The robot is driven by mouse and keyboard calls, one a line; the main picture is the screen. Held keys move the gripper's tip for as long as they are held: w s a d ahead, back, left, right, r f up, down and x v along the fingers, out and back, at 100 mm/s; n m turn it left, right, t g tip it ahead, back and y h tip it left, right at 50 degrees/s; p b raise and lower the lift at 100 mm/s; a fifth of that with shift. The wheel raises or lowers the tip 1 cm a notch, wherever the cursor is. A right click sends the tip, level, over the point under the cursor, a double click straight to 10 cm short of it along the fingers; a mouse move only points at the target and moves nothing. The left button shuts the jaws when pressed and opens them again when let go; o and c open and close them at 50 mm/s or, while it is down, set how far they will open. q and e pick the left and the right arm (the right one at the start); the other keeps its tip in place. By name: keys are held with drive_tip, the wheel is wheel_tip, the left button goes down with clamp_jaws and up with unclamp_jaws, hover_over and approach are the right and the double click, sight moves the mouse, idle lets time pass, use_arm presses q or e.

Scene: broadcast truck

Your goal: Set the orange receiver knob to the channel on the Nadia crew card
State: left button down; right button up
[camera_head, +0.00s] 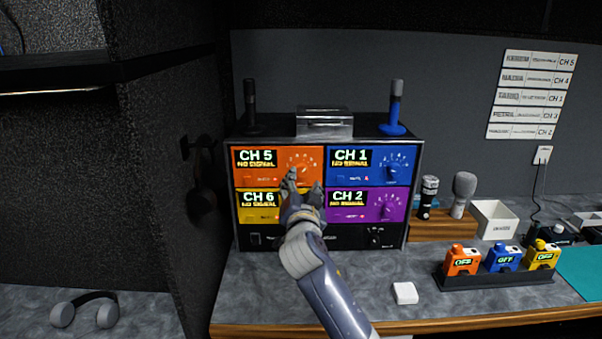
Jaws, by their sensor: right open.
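The orange receiver (282,154) is the upper left panel of the rack. Its display reads CH 5, NO SIGNAL. Its orange knob (303,170) is on the panel's right half, with small marks around it. My right gripper (303,183) is open just in front of and below the knob, fingers pointing at it. I cannot tell whether they touch it. The crew cards (532,94) hang on the right wall. The second one from the top looks like the Nadia card (536,79) and reads CH 4; the names are blurred. My left gripper is not in view.
Blue (345,177), yellow (256,216) and purple (366,214) receivers adjoin the orange one. Microphones (464,192) stand on a wooden block to the right. Coloured packs reading OFF (463,261) sit in a dark holder on the counter. A dark partition (165,150) rises at left.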

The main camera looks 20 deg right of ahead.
sight(301, 173)
drive_tip(key=shift+p+x, duration=0.6)
drive_tip(key=shift+x, duration=2.35)
drive_tip(key=shift+f, duration=0.1)
drive_tip(key=c, duration=1.1)
